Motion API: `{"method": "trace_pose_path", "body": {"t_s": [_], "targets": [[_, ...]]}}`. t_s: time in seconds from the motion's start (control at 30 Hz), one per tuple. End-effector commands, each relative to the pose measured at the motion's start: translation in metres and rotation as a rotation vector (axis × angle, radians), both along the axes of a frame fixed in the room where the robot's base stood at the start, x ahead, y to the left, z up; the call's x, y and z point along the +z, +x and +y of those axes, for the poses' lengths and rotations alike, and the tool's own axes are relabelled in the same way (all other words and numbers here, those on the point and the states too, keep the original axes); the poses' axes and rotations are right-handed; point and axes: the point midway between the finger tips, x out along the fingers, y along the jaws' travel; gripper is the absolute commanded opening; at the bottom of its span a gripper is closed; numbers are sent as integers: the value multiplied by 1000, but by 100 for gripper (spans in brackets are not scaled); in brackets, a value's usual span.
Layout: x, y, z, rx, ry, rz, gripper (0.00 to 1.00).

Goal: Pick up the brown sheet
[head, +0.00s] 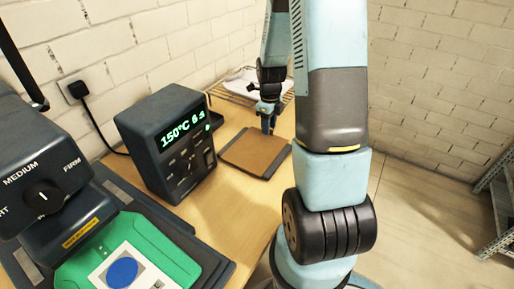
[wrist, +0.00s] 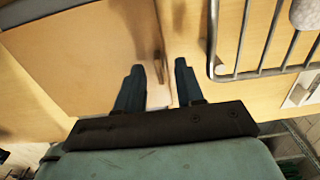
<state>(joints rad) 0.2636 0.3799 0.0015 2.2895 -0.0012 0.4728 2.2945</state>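The brown sheet (head: 255,153) lies flat on the wooden table in the head view, with a darker border. In the wrist view the sheet (wrist: 75,45) fills the upper left, and its edge runs between my fingers. My gripper (head: 268,124) is over the sheet's far right part in the head view, pointing down. In the wrist view my gripper (wrist: 158,75) is open, with one dark finger over the sheet and the other just beyond its edge. Nothing is held. Whether the fingertips touch the sheet or table I cannot tell.
A wire rack (wrist: 240,74) stands close to the right of my gripper in the wrist view; white cloth (head: 245,80) lies on it in the head view. A dark control box (head: 168,143) reading 150°C is left of the sheet. A press with a green platen (head: 135,250) stands nearer.

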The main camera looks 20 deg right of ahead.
Motion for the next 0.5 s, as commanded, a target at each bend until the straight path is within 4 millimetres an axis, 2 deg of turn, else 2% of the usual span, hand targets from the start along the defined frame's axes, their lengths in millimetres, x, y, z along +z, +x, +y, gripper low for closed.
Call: {"method": "trace_pose_path", "body": {"t_s": [0.1, 0.37, 0.5], "targets": [[-7, 0, 0, -1, 1, -1, 37], [-9, 0, 0, 0, 1, -1, 37], [-9, 0, 0, 0, 1, -1, 24]]}}
